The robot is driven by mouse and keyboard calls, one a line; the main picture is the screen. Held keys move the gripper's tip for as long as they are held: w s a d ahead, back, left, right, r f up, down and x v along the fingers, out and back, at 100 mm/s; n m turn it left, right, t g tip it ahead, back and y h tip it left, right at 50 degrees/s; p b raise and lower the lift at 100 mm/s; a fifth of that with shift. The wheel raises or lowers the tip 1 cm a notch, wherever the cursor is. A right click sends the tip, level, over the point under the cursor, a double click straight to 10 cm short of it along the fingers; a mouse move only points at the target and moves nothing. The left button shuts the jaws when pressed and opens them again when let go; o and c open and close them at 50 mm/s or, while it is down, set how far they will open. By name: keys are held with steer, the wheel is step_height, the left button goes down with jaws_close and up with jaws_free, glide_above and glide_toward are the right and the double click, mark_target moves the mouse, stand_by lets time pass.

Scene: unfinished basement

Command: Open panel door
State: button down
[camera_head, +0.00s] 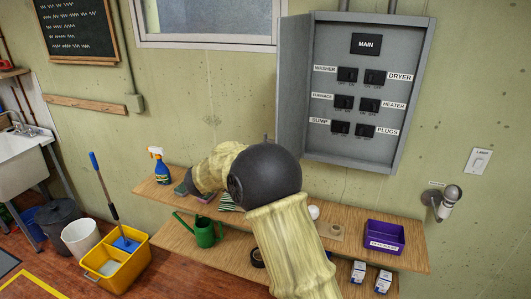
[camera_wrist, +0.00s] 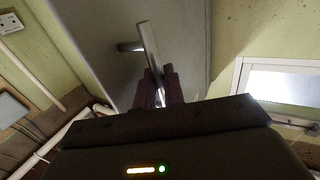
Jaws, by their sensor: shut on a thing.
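The grey electrical panel (camera_head: 401,104) is on the wall in the head view, its labelled switches exposed. Its grey door (camera_head: 292,90) stands swung open on the left side. In the wrist view, a broad grey metal surface (camera_wrist: 105,40), apparently the door, fills the upper middle, with a thin metal handle (camera_wrist: 149,45) on it. My gripper (camera_wrist: 158,80) is shut on this handle, the fingers close on either side of it. In the head view, my arm stands in front of the shelf and I cannot make out the fingertips.
A yellow mop bucket (camera_head: 114,262) stands on the floor at left. A window (camera_head: 208,22) is left of the door.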

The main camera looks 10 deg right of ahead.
steer(key=shift+d+r, duration=0.1)
steer(key=shift+r, duration=0.05)
steer(key=c, duration=1.7)
jaws_free()
steer(key=shift+o, duration=0.3)
steer(key=b+v, duration=0.5)
steer(key=v, duration=1.2)
steer(key=shift+b, duration=0.4)
